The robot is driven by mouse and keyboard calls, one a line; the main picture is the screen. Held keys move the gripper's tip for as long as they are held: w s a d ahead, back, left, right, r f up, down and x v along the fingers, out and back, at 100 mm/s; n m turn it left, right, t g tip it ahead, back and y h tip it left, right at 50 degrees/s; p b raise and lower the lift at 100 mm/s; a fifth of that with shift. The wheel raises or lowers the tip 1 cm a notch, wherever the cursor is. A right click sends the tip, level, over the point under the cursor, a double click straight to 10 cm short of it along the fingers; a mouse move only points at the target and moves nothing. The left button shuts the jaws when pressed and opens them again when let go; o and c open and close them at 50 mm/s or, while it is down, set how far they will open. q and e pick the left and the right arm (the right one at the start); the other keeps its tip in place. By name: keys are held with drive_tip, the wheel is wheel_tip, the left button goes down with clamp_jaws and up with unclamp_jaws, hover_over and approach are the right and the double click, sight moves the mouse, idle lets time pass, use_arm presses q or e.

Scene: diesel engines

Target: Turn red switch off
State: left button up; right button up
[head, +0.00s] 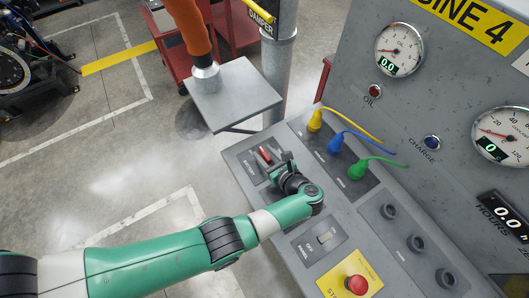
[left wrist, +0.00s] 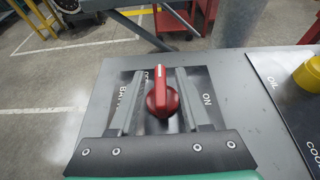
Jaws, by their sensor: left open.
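The red switch (left wrist: 161,98) is a rotary knob on a dark plate on the console. In the left wrist view its pale pointer line faces away, toward the far edge. A partly hidden OFF label is at its left and ON is at its right. My left gripper (left wrist: 160,75) is open, with one finger on each side of the knob and gaps visible between. In the head view my left gripper (head: 272,165) is over the plate and partly hides the red switch (head: 265,154). My right gripper is not in view.
Yellow (head: 315,121), blue (head: 335,143) and green (head: 357,170) plugs with cables stand beside the switch plate. A red stop button (head: 356,284) on a yellow plate is nearer. The gauge panel (head: 411,107) rises at right. A grey post (head: 278,70) stands behind.

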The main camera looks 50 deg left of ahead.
use_arm(q)
drive_tip(key=v, duration=1.1)
drive_tip(key=shift+d+r, duration=0.15)
drive_tip(key=shift+d, duration=0.1)
